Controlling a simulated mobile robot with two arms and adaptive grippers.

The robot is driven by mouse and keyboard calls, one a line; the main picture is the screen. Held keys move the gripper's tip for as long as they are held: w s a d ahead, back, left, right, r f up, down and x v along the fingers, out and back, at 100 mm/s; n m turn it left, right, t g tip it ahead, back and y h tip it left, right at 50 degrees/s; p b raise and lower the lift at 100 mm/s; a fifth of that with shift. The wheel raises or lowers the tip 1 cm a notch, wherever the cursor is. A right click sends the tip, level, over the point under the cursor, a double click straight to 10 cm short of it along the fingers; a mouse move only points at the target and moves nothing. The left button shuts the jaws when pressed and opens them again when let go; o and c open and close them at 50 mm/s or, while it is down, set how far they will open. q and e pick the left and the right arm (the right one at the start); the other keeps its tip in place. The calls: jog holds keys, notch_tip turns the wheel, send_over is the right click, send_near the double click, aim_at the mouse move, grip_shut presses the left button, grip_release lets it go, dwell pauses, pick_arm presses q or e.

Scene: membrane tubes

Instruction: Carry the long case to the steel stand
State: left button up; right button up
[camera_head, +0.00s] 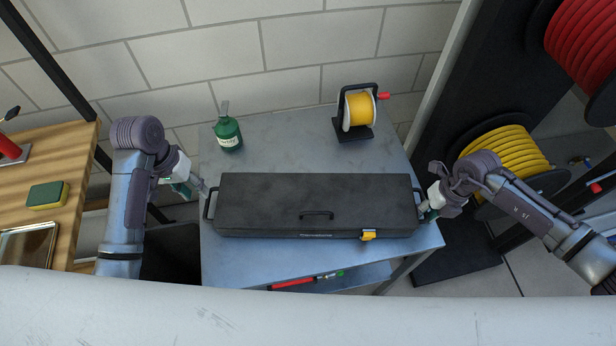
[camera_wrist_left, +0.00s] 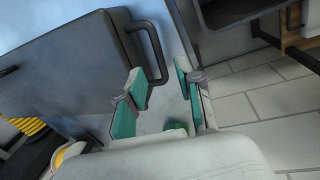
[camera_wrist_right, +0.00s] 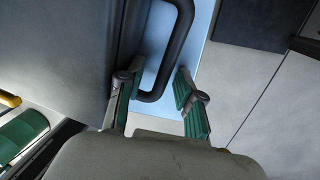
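The long case (camera_head: 270,200) is black, closed and flat on a grey metal-topped table (camera_head: 290,155). It has a handle at each end, a small front grip and a yellow latch (camera_head: 368,235). My left gripper (camera_head: 203,189) is at the case's left end; in the left wrist view its green-padded fingers (camera_wrist_left: 160,72) are apart, near the end handle (camera_wrist_left: 150,45). My right gripper (camera_head: 426,208) is at the right end; in the right wrist view its fingers (camera_wrist_right: 158,78) are apart, with the handle (camera_wrist_right: 178,45) running between them. I see neither gripper closed on a handle.
A green bottle (camera_head: 228,134) and a yellow reel (camera_head: 360,110) stand behind the case. A wooden bench (camera_head: 60,160) with a sponge (camera_head: 47,195) is at left. Hose reels (camera_head: 505,152) are at right. A red-handled tool (camera_head: 292,284) lies on a lower shelf.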

jog(key=shift+r, duration=0.5)
notch_tip(320, 180, up, 11)
jog(key=d, duration=0.2)
jog(key=shift+f, duration=0.15)
